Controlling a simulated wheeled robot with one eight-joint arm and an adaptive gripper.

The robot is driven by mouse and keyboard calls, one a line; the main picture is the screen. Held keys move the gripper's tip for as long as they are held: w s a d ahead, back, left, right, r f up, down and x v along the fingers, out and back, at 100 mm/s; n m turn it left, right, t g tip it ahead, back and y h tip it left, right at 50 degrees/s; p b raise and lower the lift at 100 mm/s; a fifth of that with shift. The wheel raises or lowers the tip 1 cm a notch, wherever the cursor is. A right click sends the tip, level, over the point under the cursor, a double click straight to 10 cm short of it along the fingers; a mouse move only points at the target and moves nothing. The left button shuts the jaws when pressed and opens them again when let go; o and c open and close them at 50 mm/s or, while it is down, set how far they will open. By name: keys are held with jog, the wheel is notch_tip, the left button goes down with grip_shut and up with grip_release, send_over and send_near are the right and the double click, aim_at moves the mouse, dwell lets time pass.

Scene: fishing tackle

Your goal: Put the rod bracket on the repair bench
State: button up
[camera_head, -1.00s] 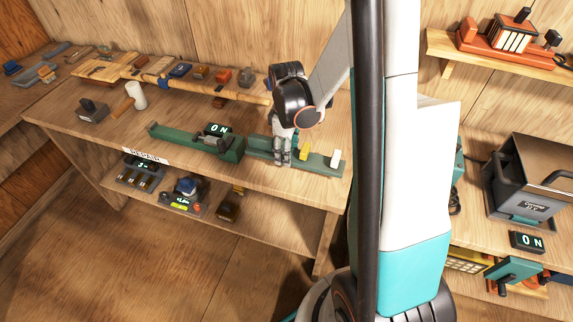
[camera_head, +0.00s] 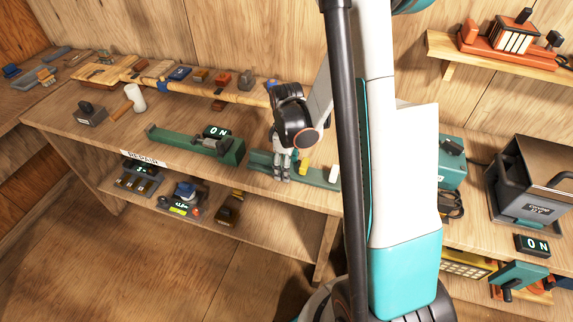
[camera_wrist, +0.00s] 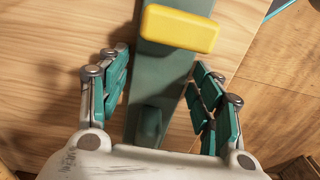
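A long green bracket (camera_head: 262,162), which I take for the rod bracket, lies at the right end of the repair bench (camera_head: 75,133), along its front edge. It has a yellow block and a white upright piece. The fingers are spread, with a gap on the left. The right finger is very close to the bar; contact cannot be told.
A green clamp-like tool (camera_head: 190,143) lies just left of the bracket, by an ON display (camera_head: 217,131). A mallet (camera_head: 134,98) and a grey block (camera_head: 90,115) stand farther left. A rod (camera_head: 200,88) lies along the back. My arm hides the bench's right end.

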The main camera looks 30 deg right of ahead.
jog(key=shift+r, duration=0.15)
notch_tip(320, 180, up, 12)
jog(key=p, duration=0.4)
dwell(0.3)
